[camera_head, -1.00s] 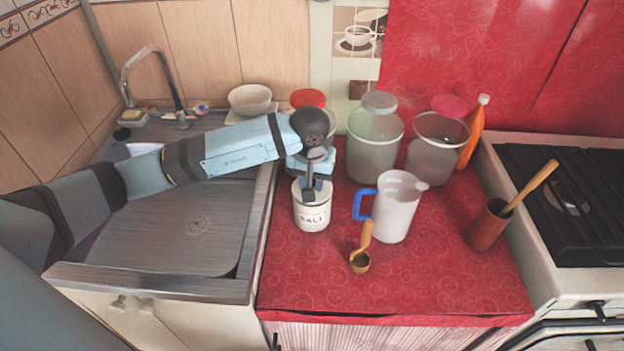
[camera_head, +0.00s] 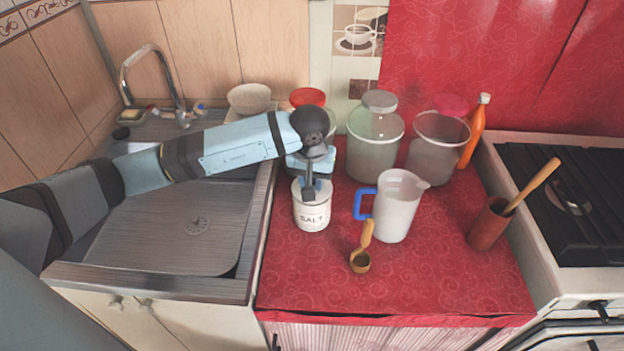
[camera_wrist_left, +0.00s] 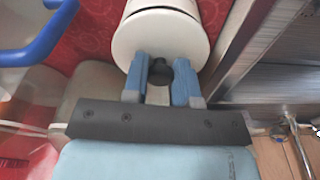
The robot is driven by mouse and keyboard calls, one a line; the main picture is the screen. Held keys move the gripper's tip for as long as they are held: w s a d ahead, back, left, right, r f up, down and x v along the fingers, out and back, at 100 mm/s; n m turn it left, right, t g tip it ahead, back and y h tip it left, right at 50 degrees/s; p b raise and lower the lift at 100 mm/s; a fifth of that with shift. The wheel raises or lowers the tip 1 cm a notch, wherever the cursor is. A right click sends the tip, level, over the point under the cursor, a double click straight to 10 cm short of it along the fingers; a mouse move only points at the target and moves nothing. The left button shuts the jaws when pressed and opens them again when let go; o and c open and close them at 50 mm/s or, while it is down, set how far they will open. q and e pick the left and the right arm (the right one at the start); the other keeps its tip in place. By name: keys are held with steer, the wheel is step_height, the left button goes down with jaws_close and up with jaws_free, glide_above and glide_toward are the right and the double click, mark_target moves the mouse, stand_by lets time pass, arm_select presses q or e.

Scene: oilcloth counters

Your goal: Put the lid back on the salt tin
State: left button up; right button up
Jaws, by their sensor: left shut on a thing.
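The white salt tin (camera_head: 312,217), with dark lettering on its front, stands upright on the red counter, left of the jug. My left gripper (camera_head: 309,194) is over the tin's top, pointing down. In the left wrist view, my left gripper's blue fingers (camera_wrist_left: 162,82) are shut on the dark knob of the round white lid (camera_wrist_left: 158,38). The lid is at the tin's mouth; whether it rests fully on the rim cannot be told, as the gripper hides part of it. My right gripper is not in view.
A white jug with a blue handle (camera_head: 397,208) stands close right of the tin. A wooden-handled scoop (camera_head: 361,260) lies in front. Two clear canisters (camera_head: 373,145) (camera_head: 436,148) stand behind. The sink (camera_head: 170,230) is left. The counter's front is clear.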

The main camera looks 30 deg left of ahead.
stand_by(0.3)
arm_select(q)
steer(key=o, duration=1.5)
steer(key=shift+c, duration=0.2)
steer(key=shift+r, duration=0.1)
steer(key=shift+r+p, duration=1.4)
steer(key=shift+r, duration=2)
jaws_close()
